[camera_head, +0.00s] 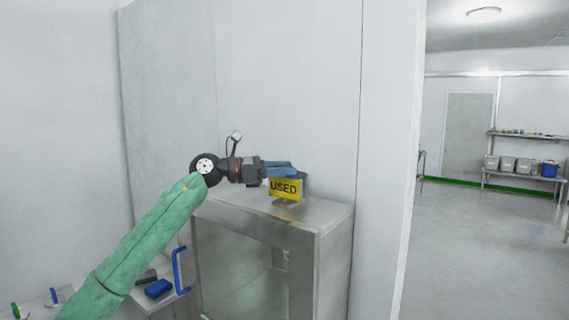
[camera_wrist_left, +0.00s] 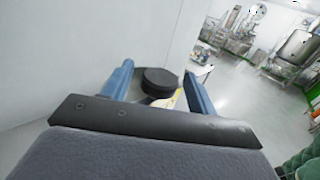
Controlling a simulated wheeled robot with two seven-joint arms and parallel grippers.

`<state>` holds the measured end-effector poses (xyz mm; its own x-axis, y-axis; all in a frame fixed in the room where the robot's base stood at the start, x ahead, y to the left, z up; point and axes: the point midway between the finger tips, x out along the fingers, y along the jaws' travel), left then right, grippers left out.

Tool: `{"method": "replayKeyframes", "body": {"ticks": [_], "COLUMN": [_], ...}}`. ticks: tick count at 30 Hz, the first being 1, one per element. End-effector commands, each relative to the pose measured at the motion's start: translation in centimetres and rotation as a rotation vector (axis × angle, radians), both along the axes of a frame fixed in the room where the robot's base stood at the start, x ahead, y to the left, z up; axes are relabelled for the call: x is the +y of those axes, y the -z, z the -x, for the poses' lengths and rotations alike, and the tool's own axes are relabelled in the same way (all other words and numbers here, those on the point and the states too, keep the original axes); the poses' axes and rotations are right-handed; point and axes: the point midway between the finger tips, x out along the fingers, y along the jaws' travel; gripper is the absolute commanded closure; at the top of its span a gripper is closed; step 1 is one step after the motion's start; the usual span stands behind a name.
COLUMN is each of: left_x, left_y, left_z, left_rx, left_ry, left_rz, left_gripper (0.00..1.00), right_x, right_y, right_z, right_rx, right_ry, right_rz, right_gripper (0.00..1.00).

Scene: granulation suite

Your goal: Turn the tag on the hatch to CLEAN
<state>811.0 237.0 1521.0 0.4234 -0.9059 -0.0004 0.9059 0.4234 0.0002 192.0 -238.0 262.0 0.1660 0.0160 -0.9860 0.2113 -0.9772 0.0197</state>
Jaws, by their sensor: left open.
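The yellow tag (camera_head: 285,188) reads USED in black and stands on top of the steel hatch (camera_head: 330,218), facing my head camera. My left gripper (camera_head: 292,168) is just above and behind the tag, its blue fingers pointing right. In the left wrist view, the gripper (camera_wrist_left: 158,70) is open, with a finger on each side of a round black knob (camera_wrist_left: 160,76). A yellow strip of the tag (camera_wrist_left: 178,97) shows below the knob. I cannot tell whether the fingers touch the knob. My right gripper is not in view.
The hatch has a glass front and a blue handle (camera_head: 180,270) at its left. A blue block (camera_head: 158,289) lies on a low surface beside it. A white wall stands close behind. Open floor and a shelf with bins (camera_head: 508,164) lie far right.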

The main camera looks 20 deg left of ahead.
Motion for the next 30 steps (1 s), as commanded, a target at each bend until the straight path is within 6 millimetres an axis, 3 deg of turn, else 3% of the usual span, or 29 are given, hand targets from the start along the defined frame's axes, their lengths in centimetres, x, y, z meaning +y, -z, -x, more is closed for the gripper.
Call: {"method": "replayKeyframes", "body": {"ticks": [12, 19, 30], "left_x": [-0.49, -0.48, -0.47], "left_y": [0.05, 0.04, 0.06], "left_z": [-0.22, -0.22, -0.19], "left_rx": [0.0, 0.0, 0.0], "left_ry": [0.0, 0.0, -0.038], "left_rz": [0.0, 0.0, 0.0], "left_gripper": [0.42, 0.85, 0.85], "right_x": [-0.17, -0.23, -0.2], "right_y": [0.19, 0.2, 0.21], "right_z": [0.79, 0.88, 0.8], "right_rx": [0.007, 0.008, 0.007], "right_ry": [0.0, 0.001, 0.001], "right_rz": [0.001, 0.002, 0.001], "right_gripper": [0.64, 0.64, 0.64]}}
